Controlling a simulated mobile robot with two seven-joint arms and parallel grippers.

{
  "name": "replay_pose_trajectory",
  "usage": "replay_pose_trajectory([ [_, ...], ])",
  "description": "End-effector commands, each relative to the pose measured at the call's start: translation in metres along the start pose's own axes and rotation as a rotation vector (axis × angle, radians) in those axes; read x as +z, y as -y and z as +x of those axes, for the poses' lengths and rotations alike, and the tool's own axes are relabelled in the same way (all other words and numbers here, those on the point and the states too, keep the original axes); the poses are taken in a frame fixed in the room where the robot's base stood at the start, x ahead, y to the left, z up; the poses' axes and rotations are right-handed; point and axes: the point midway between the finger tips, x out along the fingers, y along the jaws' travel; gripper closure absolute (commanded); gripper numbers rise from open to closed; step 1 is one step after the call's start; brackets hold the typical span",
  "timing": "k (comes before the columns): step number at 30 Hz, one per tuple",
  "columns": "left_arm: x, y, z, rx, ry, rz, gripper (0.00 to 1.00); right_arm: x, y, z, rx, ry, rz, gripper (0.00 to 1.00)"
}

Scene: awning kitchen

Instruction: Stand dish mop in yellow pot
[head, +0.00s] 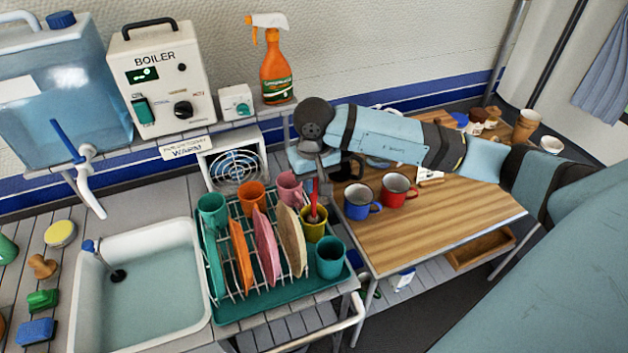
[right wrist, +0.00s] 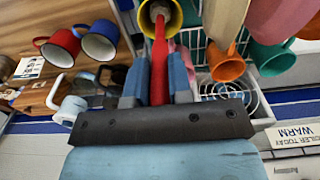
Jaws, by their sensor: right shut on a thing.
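The dish mop (head: 315,200) has a red handle and stands nearly upright, its lower end within the mouth of the yellow pot (head: 313,228). The pot sits at the right side of the dish rack. My right gripper (head: 319,184) is above the pot, shut on the red handle. In the right wrist view the mop's red handle (right wrist: 160,65) runs between the two blue fingers, and its pale head shows inside the rim of the yellow pot (right wrist: 174,20). Whether the head touches the pot's bottom is hidden. My left gripper is out of view.
The green drying rack (head: 270,307) holds plates and several cups, including a teal cup (head: 330,258) close beside the pot. A blue mug (head: 358,203) and a red mug (head: 397,190) stand on the wooden table right of it. The sink (head: 150,310) is at left.

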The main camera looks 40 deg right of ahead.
Motion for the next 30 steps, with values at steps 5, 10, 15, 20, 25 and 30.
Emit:
replay_pose_trajectory([
  [5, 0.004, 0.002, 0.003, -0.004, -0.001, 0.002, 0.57, 0.0, 0.0, 0.004, 0.0, 0.0, 0.0, 1.0],
  [10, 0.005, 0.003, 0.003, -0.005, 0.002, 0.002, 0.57, 0.0, 0.0, 0.003, 0.0, 0.0, 0.0, 1.0],
  [15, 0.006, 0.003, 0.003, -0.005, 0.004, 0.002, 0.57, 0.0, 0.0, 0.003, 0.0, 0.0, 0.0, 0.51],
  [20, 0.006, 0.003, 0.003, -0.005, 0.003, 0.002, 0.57, 0.0, 0.0, 0.003, 0.0, 0.0, 0.0, 0.51],
  [25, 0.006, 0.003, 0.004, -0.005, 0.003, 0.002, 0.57, -0.001, 0.0, 0.0, -0.001, -0.002, 0.0, 0.51],
  [30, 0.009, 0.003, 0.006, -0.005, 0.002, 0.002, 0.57, -0.001, 0.0, -0.022, -0.001, -0.006, 0.0, 0.51],
])
